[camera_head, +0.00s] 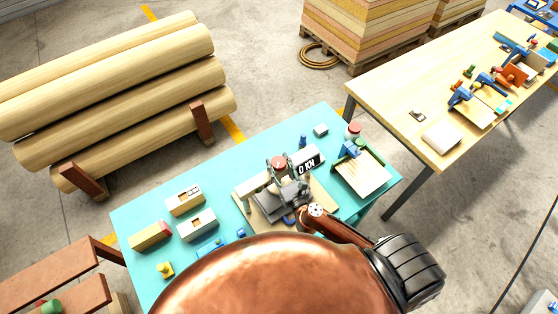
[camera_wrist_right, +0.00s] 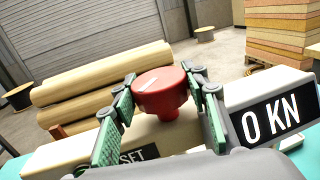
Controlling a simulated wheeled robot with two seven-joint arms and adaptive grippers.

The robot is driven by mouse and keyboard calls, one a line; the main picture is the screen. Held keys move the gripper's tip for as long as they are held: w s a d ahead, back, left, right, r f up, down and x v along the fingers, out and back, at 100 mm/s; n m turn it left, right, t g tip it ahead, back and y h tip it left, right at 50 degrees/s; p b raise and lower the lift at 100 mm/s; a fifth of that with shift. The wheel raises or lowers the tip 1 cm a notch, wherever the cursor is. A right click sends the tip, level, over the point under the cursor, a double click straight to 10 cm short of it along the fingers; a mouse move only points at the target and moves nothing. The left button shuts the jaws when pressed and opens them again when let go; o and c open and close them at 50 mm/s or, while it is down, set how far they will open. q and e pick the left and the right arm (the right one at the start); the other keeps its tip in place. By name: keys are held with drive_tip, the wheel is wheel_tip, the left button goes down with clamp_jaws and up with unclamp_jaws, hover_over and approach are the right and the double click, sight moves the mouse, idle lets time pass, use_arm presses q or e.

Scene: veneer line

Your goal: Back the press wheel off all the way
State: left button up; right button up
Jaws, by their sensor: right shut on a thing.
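The press wheel (camera_head: 278,162) is a red round knob on top of the small bench press (camera_head: 262,184). In the right wrist view the wheel (camera_wrist_right: 162,88) sits between the two green-padded fingers of my right gripper (camera_wrist_right: 160,97). In the head view my right gripper (camera_head: 280,177) is over the press at the wheel, small and partly hidden. It is shut on the wheel. A display beside it (camera_head: 308,164) reads 0 KN, and it is large in the right wrist view (camera_wrist_right: 280,120). My left gripper is not in view.
The press stands on a teal table (camera_head: 136,216). Boxed blocks (camera_head: 185,201) lie to its left, and a framed wooden panel (camera_head: 362,176) to its right. A second table (camera_head: 388,83) with tools is at right. Large logs (camera_head: 110,80) lie behind at left.

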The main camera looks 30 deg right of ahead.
drive_tip(key=n+y, duration=0.2)
drive_tip(key=y, duration=0.1)
drive_tip(key=shift+d, duration=0.1)
drive_tip(key=n+y+b, duration=0.1)
drive_tip(key=y, duration=0.2)
drive_tip(key=shift+f+n+g, duration=0.1)
drive_tip(key=shift+n+g, duration=0.2)
drive_tip(key=shift+n, duration=0.1)
drive_tip(key=n+g+y+b, duration=0.2)
drive_tip(key=n+y+b, duration=0.1)
drive_tip(key=y+b, duration=0.1)
drive_tip(key=shift+f+y+b, duration=0.1)
drive_tip(key=shift+y+b, duration=0.3)
drive_tip(key=shift+b, duration=0.35)
drive_tip(key=shift+r+n+g+y+b, duration=0.2)
drive_tip(key=shift+n+g+y+b, duration=0.6)
drive_tip(key=shift+n+y+b, duration=0.15)
